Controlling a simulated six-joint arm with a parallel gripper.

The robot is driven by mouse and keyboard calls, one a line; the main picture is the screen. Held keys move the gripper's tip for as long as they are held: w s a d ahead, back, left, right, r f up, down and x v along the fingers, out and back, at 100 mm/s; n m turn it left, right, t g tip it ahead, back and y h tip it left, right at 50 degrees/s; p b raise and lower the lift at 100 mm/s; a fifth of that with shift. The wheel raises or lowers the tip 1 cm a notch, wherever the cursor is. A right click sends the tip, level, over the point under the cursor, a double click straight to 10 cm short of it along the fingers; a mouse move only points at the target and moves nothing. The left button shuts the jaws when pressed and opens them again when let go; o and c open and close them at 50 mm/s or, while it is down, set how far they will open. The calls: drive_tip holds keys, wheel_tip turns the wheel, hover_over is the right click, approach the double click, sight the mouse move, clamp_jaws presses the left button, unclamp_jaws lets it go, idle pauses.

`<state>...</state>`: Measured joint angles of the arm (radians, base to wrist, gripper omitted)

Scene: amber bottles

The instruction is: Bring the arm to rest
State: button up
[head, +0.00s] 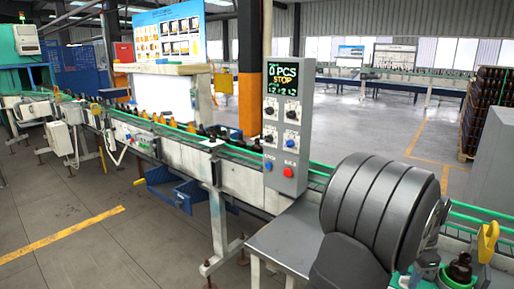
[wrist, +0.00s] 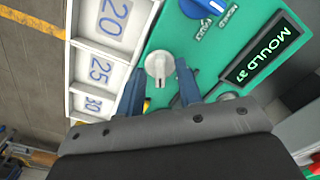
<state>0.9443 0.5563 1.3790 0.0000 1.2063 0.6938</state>
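My gripper (wrist: 160,68) shows in the wrist view with two blue fingers spread apart. It is open, with nothing seen held. A pale round knob (wrist: 158,66) on a green panel (wrist: 165,35) shows between the fingertips; I cannot tell whether they touch it. In the head view my dark arm fills the lower right and I cannot make out the fingers.
In the head view, a grey control box (head: 287,145) reads STOP beside the conveyor (head: 240,177). A dark bottle (head: 460,268) stands near my arm. Floor lies open at left.

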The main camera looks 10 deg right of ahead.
drive_tip(key=n, duration=1.2)
drive_tip(key=shift+n, duration=1.8)
